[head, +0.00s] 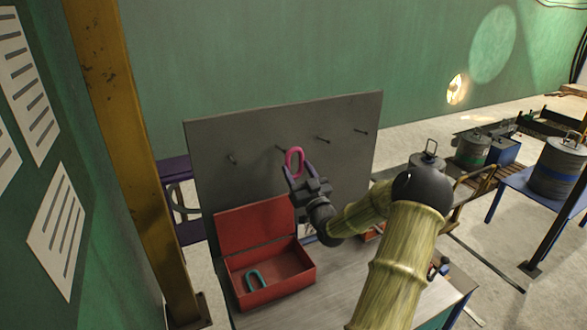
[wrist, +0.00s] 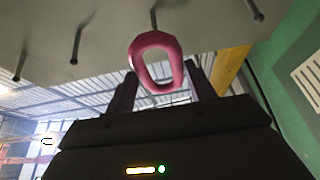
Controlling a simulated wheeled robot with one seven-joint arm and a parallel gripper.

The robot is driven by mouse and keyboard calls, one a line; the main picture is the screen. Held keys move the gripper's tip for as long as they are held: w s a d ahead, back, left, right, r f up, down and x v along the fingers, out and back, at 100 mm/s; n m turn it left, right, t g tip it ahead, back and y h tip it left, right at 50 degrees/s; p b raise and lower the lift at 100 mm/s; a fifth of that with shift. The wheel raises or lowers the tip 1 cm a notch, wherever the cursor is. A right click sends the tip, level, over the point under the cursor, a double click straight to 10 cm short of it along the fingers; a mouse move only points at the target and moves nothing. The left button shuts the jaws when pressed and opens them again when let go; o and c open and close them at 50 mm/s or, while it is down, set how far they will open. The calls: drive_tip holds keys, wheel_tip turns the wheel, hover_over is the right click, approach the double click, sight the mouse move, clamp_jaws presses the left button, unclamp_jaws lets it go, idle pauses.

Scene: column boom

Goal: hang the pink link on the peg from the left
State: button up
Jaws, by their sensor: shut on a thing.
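The pink link (head: 301,160), a closed oval ring, stands upright in my gripper (head: 297,174) in the head view. My gripper is shut on its lower end. The wrist view shows the pink link (wrist: 140,51) between the two dark fingers, with its opening clear. The grey board (head: 345,112) carries a row of several thin pegs. In the head view the leftmost peg (head: 232,158) is bare, and the second peg from the left (head: 279,147) is close beside the link's top. In the wrist view that second peg (wrist: 154,18) ends at the link's upper rim; I cannot tell whether they touch.
Two bare pegs, the third (head: 323,139) and the rightmost (head: 361,131), stick out further right. An open red box (head: 290,287) with a teal U-shaped piece (head: 255,280) inside stands on the bench below. A yellow post (head: 115,130) rises at the left.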

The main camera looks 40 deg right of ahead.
drive_tip(key=shift+s, duration=0.15)
drive_tip(key=shift+w, duration=0.2)
drive_tip(key=shift+w+d+f, duration=0.35)
drive_tip(key=shift+w+d, duration=0.05)
drive_tip(key=shift+w, duration=1.3)
drive_tip(key=shift+w+d+f, duration=0.35)
drive_tip(key=shift+w+d, duration=0.1)
drive_tip(key=shift+w, duration=1.25)
drive_tip(key=shift+w+d+f, duration=0.35)
drive_tip(key=shift+w+d, duration=0.05)
drive_tip(key=shift+w, duration=1.3)
drive_tip(key=shift+d, duration=0.1)
drive_tip(key=o, duration=1.2)
